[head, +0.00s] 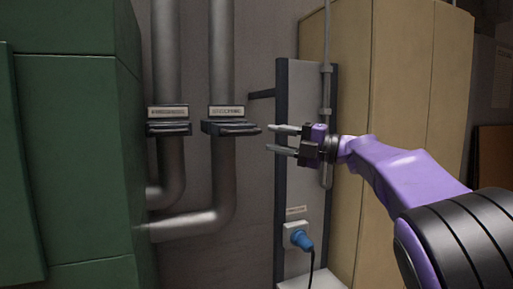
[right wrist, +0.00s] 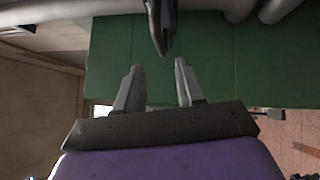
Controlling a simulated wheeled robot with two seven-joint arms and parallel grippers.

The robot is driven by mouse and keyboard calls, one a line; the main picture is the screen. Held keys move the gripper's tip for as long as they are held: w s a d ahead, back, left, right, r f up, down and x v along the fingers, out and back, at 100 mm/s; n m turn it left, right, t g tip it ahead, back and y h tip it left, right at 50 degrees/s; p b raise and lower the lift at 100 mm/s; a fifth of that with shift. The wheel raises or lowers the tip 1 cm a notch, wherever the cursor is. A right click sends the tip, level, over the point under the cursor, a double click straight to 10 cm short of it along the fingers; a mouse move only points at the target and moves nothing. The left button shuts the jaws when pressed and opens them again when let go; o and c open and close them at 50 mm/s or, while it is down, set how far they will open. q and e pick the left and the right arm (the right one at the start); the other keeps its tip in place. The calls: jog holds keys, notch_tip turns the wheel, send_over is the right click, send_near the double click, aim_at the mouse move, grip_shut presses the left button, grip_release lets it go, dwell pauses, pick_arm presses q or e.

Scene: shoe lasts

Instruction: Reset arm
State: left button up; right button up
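My right gripper (head: 284,140) is at the end of my purple arm, which comes in from the right in the head view. Its two fingers point left and stand apart with nothing between them. The right wrist view also shows the open right gripper (right wrist: 158,88), with a dark handle-like part (right wrist: 160,28) ahead of the fingertips. In the head view, a dark labelled damper handle (head: 232,128) on a pipe lies just left of the fingertips, with a small gap. My left gripper is not in view.
A second labelled handle (head: 168,128) sits on the left pipe. A green cabinet (head: 75,160) fills the left side. A grey panel (head: 300,180) with a blue plug (head: 302,240) stands behind the gripper. A tan cabinet (head: 420,80) is behind my arm.

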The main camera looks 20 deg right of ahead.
jog(key=shift+v, duration=0.85)
